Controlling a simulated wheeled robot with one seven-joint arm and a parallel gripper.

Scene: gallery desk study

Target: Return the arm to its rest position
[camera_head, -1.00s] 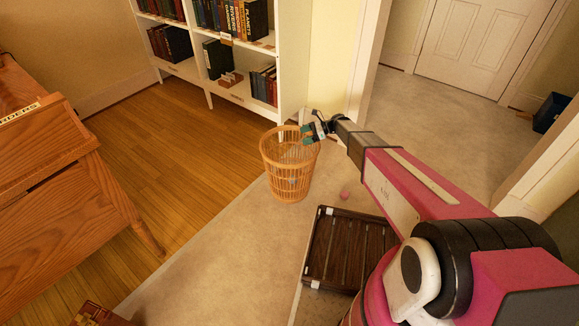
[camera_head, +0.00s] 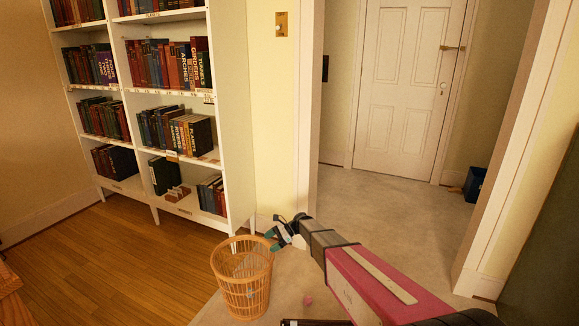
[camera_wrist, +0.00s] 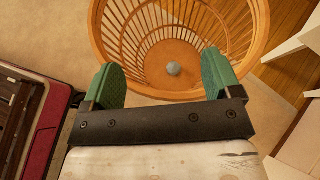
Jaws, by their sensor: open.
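My gripper (camera_head: 271,240) is open and empty at the end of my outstretched pink arm, at the upper right rim of an orange slatted wastebasket (camera_head: 243,283). In the wrist view, the two green fingers of my gripper (camera_wrist: 160,72) are spread wide apart, with nothing between them. The wastebasket (camera_wrist: 98,42) lies in front of them, seen from above. A small grey ball (camera_wrist: 174,68) rests on its floor.
A small pink ball (camera_head: 308,299) lies on the carpet right of the basket. A white bookcase (camera_head: 230,120) stands behind it. A doorway with a white door (camera_head: 402,85) and a dark bin (camera_head: 475,184) is at right. A dark slatted tray (camera_wrist: 18,115) shows in the wrist view.

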